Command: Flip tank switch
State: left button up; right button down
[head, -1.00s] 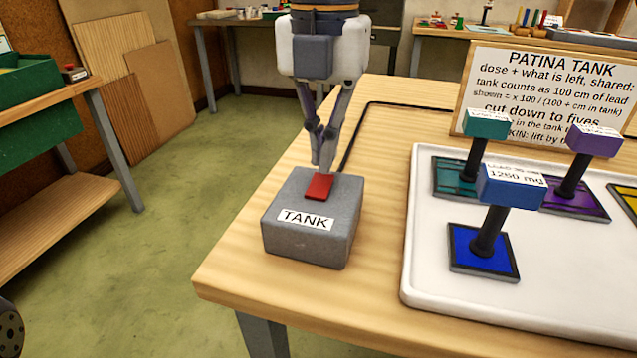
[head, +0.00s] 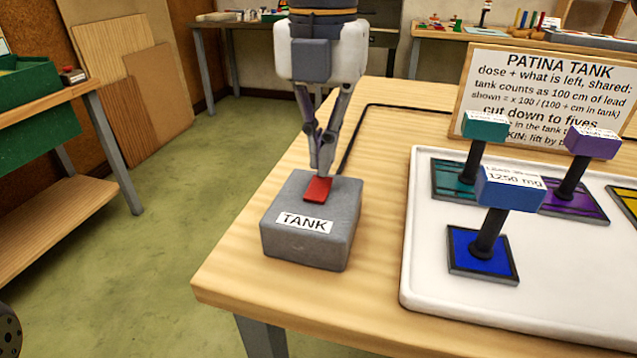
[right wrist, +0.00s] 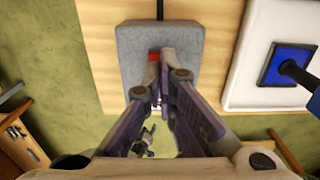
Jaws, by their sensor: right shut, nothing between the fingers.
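The tank switch is a grey box (head: 303,250) with a white TANK label on its front and a red rocker (head: 318,189) on top. It sits near the table's left front corner. My right gripper (head: 321,172) points down, shut and empty, with its fingertips at the far edge of the red rocker. I cannot tell whether they touch it. In the right wrist view the grey box (right wrist: 185,42) lies under the fingers (right wrist: 158,102), and only a small part of the red rocker (right wrist: 154,56) shows beside the fingertips. My left gripper is not in view.
A white tray (head: 425,275) to the right holds colored tiles with upright handles, including a blue one (head: 470,255). A PATINA TANK sign (head: 540,95) stands behind it. A black cable (head: 385,106) runs back from the box. Bare wood surrounds the box.

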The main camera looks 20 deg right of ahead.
aim_at(322, 181)
jog(key=shift+f, duration=1.2)
dwell(0.7)
notch_tip(322, 181, up, 5)
jog(key=p, duration=0.3)
jog(key=shift+s+r+p, duration=0.1)
jog(key=shift+r+p, duration=0.1)
jog(key=shift+p, duration=0.1)
jog(key=shift+r+p, duration=0.45)
jog(key=shift+r, duration=0.5)
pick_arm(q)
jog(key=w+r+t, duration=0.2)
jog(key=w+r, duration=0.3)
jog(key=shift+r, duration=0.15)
pick_arm(e)
jog(key=shift+f, duration=0.1)
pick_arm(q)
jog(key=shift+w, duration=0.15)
